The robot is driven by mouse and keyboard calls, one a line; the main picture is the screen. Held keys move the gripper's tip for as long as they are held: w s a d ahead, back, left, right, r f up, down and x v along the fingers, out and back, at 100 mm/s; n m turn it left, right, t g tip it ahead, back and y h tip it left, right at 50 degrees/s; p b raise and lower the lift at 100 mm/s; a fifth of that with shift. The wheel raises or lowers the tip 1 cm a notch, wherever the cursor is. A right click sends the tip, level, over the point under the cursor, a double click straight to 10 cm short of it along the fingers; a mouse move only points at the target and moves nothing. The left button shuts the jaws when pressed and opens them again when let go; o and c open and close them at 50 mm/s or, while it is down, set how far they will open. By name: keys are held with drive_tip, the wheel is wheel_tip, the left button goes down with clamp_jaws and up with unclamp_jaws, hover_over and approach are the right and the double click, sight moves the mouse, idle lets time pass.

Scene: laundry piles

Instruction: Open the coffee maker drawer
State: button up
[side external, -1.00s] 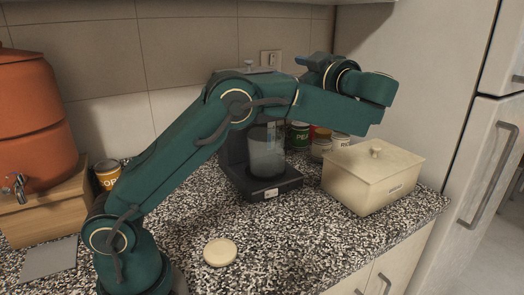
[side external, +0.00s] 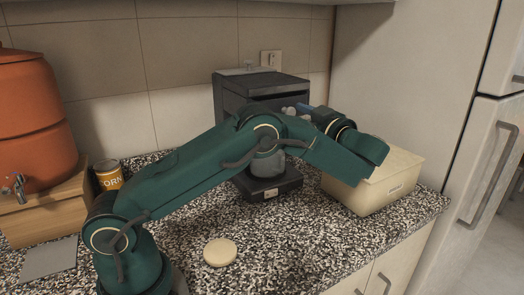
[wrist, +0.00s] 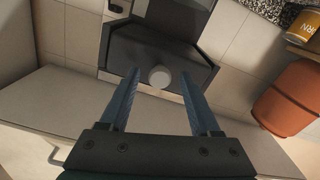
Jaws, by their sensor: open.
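The coffee maker is a dark box (side external: 232,92) with a flat top, standing against the tiled wall. Its base (side external: 272,190) and part of a glass jar (side external: 267,163) show below my arm. My gripper (side external: 290,109) is in front of its upper front face, with fingers toward it. In the wrist view, my gripper (wrist: 157,73) is open and empty, one finger on each side of a pale round knob (wrist: 160,77). The knob lies against the coffee maker's dark surface (wrist: 140,50). Contact cannot be told. My arm hides the lower front, and whether the drawer is shut is unclear.
A cream lidded box (side external: 375,193) stands right of the coffee maker, close below my wrist. An orange pot (side external: 35,110) on a wooden stand and a can (side external: 109,175) stand left.

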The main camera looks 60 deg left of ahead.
clamp_jaws()
idle(1.4)
